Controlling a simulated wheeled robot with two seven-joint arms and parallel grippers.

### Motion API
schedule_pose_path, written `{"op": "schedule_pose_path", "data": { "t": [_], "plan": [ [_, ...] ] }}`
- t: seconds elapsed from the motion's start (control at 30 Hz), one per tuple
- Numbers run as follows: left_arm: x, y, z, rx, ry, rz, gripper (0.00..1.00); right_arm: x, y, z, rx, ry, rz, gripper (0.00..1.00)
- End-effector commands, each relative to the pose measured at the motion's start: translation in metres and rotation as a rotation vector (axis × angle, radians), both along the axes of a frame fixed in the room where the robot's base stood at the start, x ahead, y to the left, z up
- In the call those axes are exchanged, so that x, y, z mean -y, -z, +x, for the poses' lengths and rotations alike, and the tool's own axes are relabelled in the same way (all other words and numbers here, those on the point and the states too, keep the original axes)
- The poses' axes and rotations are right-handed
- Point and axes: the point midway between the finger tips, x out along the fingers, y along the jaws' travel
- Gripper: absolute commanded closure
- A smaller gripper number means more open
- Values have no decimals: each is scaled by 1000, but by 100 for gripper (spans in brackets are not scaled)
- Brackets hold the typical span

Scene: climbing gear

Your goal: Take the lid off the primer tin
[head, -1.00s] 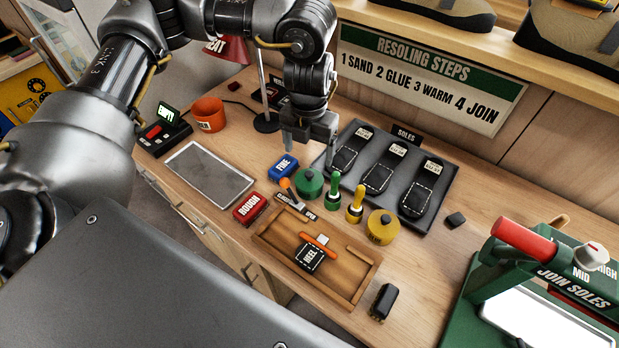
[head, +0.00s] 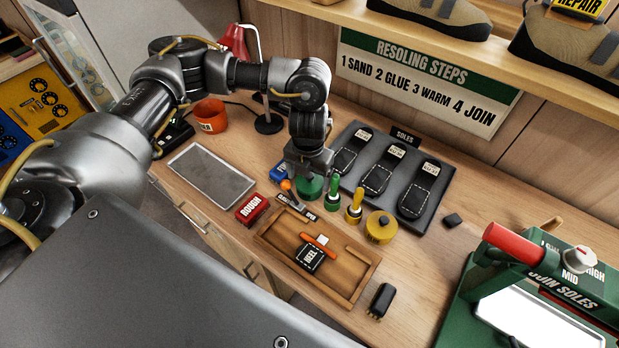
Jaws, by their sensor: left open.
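A round green tin (head: 311,192) and a round yellow tin (head: 381,228) stand on the bench, each with a lid on. I cannot read which one is the primer tin. My left gripper (head: 307,178) points down right over the green tin and hides its top and back part. It is open; I cannot tell whether its fingers touch the lid. A green-handled brush (head: 333,194) and a yellow-handled brush (head: 354,207) stand upright between the tins. My right gripper is out of view.
A black tray with soles (head: 432,213) lies behind the tins. A wooden tray (head: 345,292) with a heel piece is in front. Red (head: 252,208) and blue (head: 279,172) blocks sit at left. A green press (head: 462,316) stands at right.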

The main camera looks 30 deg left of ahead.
Motion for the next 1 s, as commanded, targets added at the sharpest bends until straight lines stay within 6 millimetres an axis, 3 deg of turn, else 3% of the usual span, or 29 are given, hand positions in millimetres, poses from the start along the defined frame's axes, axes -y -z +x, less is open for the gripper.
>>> {"op": "schedule_pose_path", "data": {
  "t": [0.2, 0.47, 0.77, 1.0],
  "plan": [
    [0, 1, 0, 0, 1, -1, 19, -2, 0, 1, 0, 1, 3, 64],
    [0, 1, 0, 0, 0, -1, 51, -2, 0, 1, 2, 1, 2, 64],
    [0, -1, 0, 1, 1, -1, 52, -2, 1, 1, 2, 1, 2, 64],
    [0, -16, 1, 4, 3, -1, 52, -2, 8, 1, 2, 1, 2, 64]
  ]
}}
